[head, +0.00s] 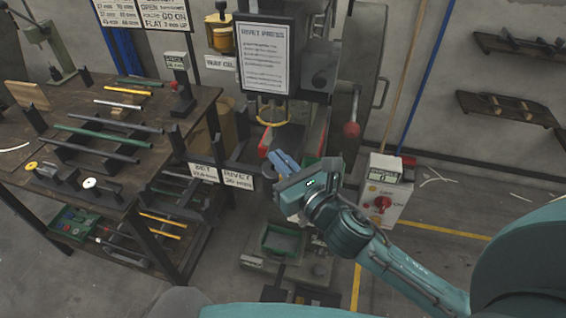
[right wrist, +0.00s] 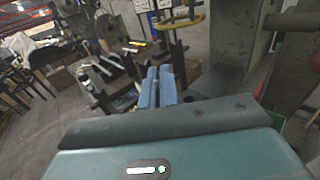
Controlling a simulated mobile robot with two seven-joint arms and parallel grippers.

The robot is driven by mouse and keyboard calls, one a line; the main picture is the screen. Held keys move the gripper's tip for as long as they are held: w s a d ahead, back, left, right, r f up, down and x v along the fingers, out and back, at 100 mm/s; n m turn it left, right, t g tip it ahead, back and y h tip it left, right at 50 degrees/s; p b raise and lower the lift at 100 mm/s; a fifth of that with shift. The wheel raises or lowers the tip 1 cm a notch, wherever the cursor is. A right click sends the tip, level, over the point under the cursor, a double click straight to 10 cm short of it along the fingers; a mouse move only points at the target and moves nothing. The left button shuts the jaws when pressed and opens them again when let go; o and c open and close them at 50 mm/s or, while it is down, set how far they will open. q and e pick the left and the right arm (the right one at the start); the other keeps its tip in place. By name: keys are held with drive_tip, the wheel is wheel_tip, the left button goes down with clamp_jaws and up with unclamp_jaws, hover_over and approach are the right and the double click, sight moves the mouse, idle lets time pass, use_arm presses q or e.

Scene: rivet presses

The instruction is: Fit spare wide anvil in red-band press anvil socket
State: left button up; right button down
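The rivet press (head: 318,80) stands in the middle of the head view, with a "RIVET PRESS" sheet on its front. Red parts show low on it, beside my right gripper. My right gripper (head: 282,160) is in front of the lower press, its blue fingers pointing up and left. In the right wrist view its fingers (right wrist: 158,88) lie side by side, almost touching, with nothing seen between them. The anvil socket is not clearly visible; the gripper covers part of that area. I cannot pick out the spare wide anvil with certainty. My left gripper is not in view.
A dark workbench (head: 185,103) at left carries several rods on racks and small black fixtures. A green tray (head: 283,241) sits low before the press. A grey control box (head: 385,190) with a red knob stands right of it. The floor at right is mostly clear.

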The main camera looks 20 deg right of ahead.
use_arm(q)
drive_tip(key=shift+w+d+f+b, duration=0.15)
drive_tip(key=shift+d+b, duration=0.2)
drive_tip(key=shift+b, duration=0.65)
use_arm(e)
drive_tip(key=shift+w+d+f, duration=0.2)
drive_tip(key=shift+w+f, duration=0.45)
drive_tip(key=shift+w, duration=1.2)
drive_tip(key=shift+w+d+f, duration=0.15)
drive_tip(key=shift+w+f, duration=0.55)
drive_tip(key=shift+w, duration=1.2)
drive_tip(key=shift+w+d+f, duration=0.2)
drive_tip(key=shift+w+f, duration=0.45)
drive_tip(key=shift+w, duration=1.2)
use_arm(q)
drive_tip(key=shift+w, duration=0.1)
use_arm(e)
drive_tip(key=c, duration=1.6)
unclamp_jaws()
drive_tip(key=shift+f, duration=0.1)
drive_tip(key=shift+s, duration=0.1)
